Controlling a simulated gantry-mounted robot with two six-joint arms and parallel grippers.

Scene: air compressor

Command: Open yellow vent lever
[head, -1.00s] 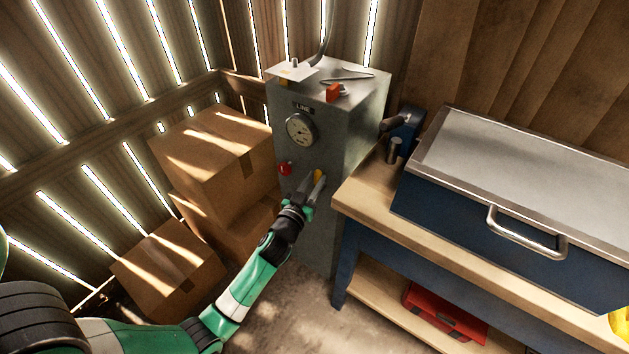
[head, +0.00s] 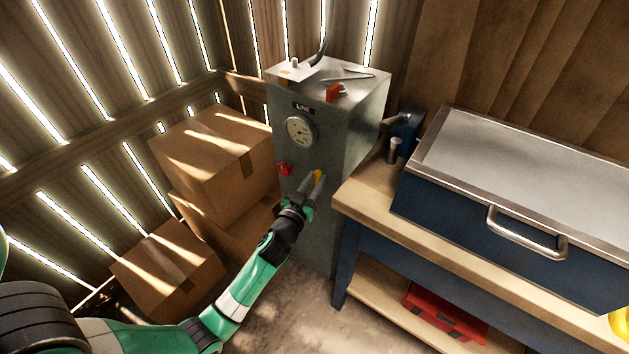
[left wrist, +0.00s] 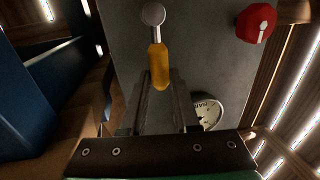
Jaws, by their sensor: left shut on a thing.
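The yellow vent lever (head: 318,174) is on the front of the grey compressor cabinet (head: 350,150), right of a red knob (head: 284,169). In the left wrist view the lever's yellow handle (left wrist: 158,66) extends from a round metal pivot (left wrist: 153,14) down between my fingertips. My left gripper (head: 313,186) is at the lever, its fingers on both sides of the handle and shut on it. The fingers partly hide the lever in the head view. My right gripper is not in view.
A pressure gauge (head: 300,131) is above the red knob. An orange-red switch (head: 333,92) is on the cabinet's top. Cardboard boxes (head: 205,160) stand left of the cabinet. A workbench (head: 365,197) with a blue metal chest (head: 440,205) stands close on the right.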

